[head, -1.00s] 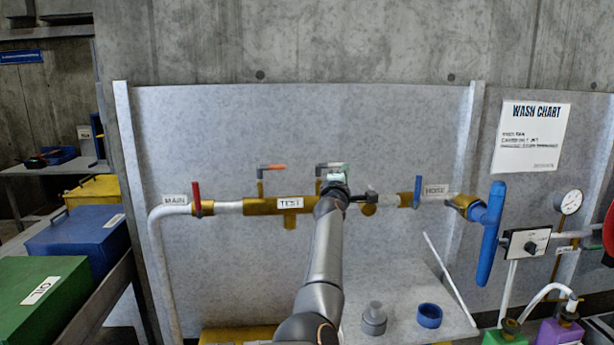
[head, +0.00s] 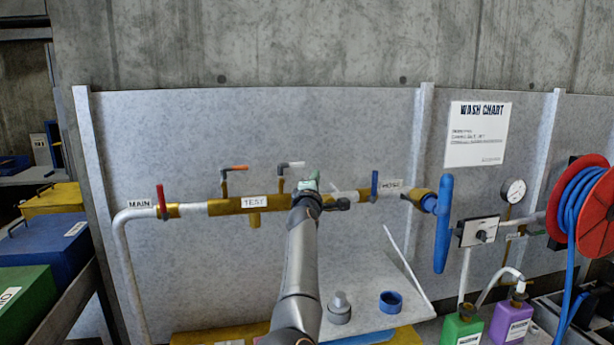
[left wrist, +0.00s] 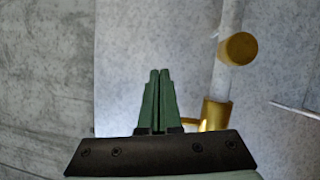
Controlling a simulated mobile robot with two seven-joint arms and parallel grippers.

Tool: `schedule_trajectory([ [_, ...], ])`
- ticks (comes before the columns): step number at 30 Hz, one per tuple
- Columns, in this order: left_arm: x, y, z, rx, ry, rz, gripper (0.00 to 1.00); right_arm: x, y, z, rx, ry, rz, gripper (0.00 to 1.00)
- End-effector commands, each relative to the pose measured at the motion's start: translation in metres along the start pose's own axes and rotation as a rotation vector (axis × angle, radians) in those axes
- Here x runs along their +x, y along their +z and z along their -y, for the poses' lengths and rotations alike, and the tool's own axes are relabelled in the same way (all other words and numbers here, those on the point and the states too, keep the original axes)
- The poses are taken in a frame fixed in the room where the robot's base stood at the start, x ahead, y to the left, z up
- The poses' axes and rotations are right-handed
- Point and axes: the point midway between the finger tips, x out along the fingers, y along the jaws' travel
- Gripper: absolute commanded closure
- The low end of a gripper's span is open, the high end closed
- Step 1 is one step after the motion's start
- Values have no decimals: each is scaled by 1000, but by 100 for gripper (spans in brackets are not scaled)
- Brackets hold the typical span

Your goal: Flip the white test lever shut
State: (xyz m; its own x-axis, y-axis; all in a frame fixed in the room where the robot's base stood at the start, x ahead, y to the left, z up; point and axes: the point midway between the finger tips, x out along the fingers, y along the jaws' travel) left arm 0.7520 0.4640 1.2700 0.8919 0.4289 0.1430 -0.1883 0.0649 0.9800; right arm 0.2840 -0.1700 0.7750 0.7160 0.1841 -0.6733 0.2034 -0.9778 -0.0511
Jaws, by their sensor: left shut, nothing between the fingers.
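The brass test block (head: 240,206), labelled TEST, is on the pipe run against the grey panel. Two small levers rise from it. The left one has an orange-tipped handle (head: 236,168). The right one, the white test lever (head: 292,165), has a pale grey-white handle pointing right, roughly level, on a brass stem. My left gripper (head: 315,180) has its green fingers shut and empty, just right of and slightly below the white handle's end; contact cannot be told. In the left wrist view the fingers (left wrist: 157,100) are together, beside a brass fitting (left wrist: 215,113). The right gripper is not in view.
A red main lever (head: 162,201) stands at the pipe's left, and a blue hose lever (head: 375,186) stands close right of my gripper. Further right are a large blue handle (head: 443,223) and a hose reel (head: 585,208). The panel above the levers is clear.

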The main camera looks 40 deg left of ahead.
Motion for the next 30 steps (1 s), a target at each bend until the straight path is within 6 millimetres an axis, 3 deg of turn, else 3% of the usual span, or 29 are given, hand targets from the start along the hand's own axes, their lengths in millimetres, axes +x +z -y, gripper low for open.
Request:
schedule_trajectory([
  [6, -18, 42, 10, -4, 0, 2, 100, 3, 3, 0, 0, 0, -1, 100],
  [12, -28, 65, 16, -1, 0, 0, 100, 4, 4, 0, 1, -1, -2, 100],
  [30, -31, 71, 17, 1, 0, -1, 100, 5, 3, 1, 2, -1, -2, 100],
])
